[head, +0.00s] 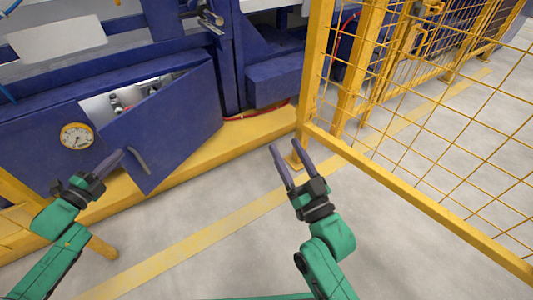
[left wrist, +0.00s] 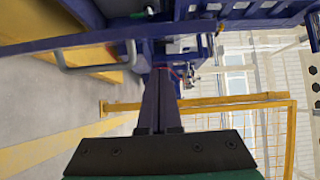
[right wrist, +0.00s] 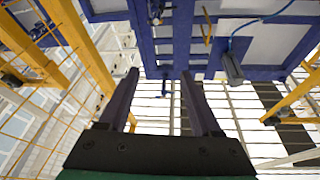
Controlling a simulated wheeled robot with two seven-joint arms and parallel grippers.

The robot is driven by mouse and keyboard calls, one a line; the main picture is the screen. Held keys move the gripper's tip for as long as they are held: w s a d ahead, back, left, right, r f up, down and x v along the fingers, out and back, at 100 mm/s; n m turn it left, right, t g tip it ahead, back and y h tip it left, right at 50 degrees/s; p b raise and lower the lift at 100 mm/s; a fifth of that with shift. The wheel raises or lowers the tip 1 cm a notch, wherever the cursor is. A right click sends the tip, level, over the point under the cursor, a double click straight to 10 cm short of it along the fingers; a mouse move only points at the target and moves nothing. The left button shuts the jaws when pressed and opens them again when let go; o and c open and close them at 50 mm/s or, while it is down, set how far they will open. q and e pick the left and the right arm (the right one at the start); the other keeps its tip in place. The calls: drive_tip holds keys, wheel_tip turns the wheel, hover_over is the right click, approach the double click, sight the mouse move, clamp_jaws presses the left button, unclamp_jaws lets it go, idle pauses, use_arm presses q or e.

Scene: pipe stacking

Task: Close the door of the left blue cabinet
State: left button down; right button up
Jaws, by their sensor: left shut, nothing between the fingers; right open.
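The blue cabinet door (head: 172,125) stands ajar in the head view, with the lit interior (head: 135,97) and some fittings showing through the gap above it. A grey bar handle (head: 139,160) is on the door's outer face near its left edge. My left gripper (head: 122,152) is shut and empty at the door's left edge, close to the handle; I cannot tell whether it touches. In the left wrist view its fingers (left wrist: 158,105) are together, and the handle (left wrist: 95,60) shows at the upper left. My right gripper (head: 272,147) is open and empty, over the floor right of the door.
A round gauge (head: 76,136) is on the blue panel left of the door. A yellow base rail (head: 215,153) runs below the cabinet. A yellow mesh fence (head: 440,130) stands at the right. The grey floor in front is clear.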

use_arm(q)
drive_tip(key=shift+w+a, duration=0.3)
drive_tip(key=shift+a, duration=0.2)
drive_tip(key=shift+w+a, duration=0.25)
drive_tip(key=shift+a, duration=0.2)
use_arm(e)
drive_tip(key=shift+w+d+r+t, duration=0.1)
drive_tip(key=shift+w+r+t, duration=0.1)
drive_tip(key=shift+r, duration=0.5)
drive_tip(key=shift+w+r+t, duration=0.1)
drive_tip(key=shift+r+t, duration=0.1)
drive_tip(key=shift+r, duration=0.45)
use_arm(q)
drive_tip(key=shift+r, duration=0.15)
